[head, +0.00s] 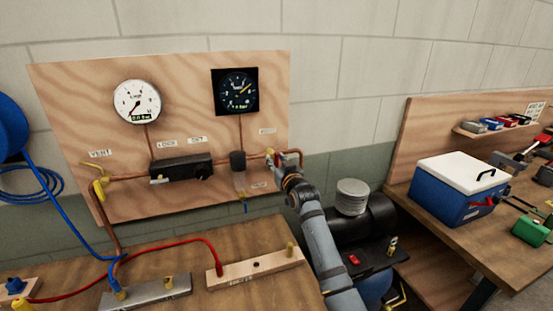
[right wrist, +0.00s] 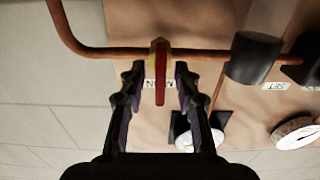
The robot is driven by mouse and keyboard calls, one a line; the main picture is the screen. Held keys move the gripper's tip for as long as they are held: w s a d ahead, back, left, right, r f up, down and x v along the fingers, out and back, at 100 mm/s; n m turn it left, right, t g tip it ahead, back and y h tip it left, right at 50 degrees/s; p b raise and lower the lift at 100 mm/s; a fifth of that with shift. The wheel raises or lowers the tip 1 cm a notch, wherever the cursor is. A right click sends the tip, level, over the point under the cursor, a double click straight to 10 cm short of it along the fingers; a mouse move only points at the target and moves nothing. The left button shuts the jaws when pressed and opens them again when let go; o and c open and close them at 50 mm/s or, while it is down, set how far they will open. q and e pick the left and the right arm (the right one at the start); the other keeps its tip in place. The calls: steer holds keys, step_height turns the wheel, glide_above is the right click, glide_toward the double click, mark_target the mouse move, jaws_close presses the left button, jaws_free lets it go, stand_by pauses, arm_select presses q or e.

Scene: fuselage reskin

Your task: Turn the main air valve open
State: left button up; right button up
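The main air valve (right wrist: 160,58) has a brass-yellow body on a copper pipe and a red lever handle (right wrist: 160,88), seen in the right wrist view. In the head view the valve (head: 270,154) sits at the right end of the pipe on the plywood panel, partly hidden by my gripper. My right gripper (right wrist: 156,75) is open, with one finger on each side of the red lever and a gap on both sides. It also shows in the head view (head: 283,160), in front of the panel's right edge. My left gripper is in neither view.
The plywood panel (head: 70,130) carries a white gauge (head: 137,102), a black gauge (head: 236,91) and a black manifold block (head: 181,169). A compressor (head: 366,217) stands right of my right arm. A blue box (head: 450,190) sits on the right bench. Hoses lie on the left bench.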

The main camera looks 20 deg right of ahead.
steer(key=shift+w, duration=0.1)
steer(key=shift+c, duration=0.3)
jaws_close()
steer(key=n+b, duration=0.1)
steer(key=n, duration=0.4)
steer(key=shift+a+f, duration=0.1)
steer(key=shift+a, duration=0.05)
steer(key=n, duration=0.4)
steer(key=shift+a+f+n+b, duration=0.1)
steer(key=shift+n+b, duration=0.2)
steer(key=shift+b, duration=0.05)
steer(key=n, duration=0.4)
steer(key=shift+f+b, duration=0.1)
steer(key=shift+b, duration=0.3)
steer(key=shift+a+f+n+b, duration=0.1)
steer(key=shift+n+b, duration=0.2)
steer(key=shift+n, duration=1.8)
